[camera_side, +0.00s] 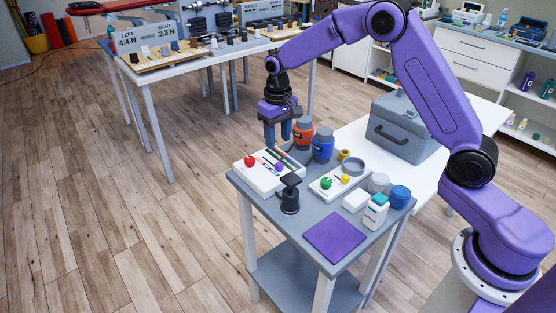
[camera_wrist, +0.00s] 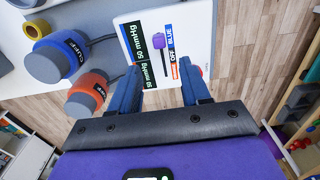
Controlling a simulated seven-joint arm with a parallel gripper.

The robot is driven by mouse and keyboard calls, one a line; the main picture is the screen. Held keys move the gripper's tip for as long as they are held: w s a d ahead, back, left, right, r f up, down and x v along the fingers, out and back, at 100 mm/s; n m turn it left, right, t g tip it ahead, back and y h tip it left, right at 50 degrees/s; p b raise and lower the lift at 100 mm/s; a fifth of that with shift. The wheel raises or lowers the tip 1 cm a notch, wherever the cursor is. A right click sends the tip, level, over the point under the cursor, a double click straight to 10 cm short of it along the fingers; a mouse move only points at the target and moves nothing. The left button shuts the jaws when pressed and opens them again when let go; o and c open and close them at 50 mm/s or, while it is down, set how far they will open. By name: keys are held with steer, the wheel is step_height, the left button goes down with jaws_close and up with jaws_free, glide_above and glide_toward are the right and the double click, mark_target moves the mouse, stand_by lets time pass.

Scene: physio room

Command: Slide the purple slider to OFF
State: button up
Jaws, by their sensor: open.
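The purple slider (camera_wrist: 158,42) stands on a white panel box (camera_side: 258,182) on the grey trolley. In the wrist view it is beside a label strip with BLUE, OFF (camera_wrist: 172,55) and an orange end; its knob appears level with the BLUE part. In the side view the purple knob (camera_side: 279,167) is at the box's right part, with a red knob (camera_side: 250,160) to its left. My gripper (camera_side: 278,143) is open and empty, fingers pointing down above the box's back edge. In the wrist view my fingertips (camera_wrist: 161,74) are apart, short of the knob, which lies between their lines.
An orange cuff roll (camera_side: 301,131) and a blue cuff roll (camera_side: 323,142) stand close right of my gripper. A black post (camera_side: 289,197) stands at the box's front. A smaller panel (camera_side: 325,188), bottles and a purple mat (camera_side: 335,237) fill the trolley's right side.

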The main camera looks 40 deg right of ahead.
mark_target(278, 162)
step_height(278, 162, down, 9)
steer(key=shift+r, duration=0.2)
stand_by(0.3)
jaws_close()
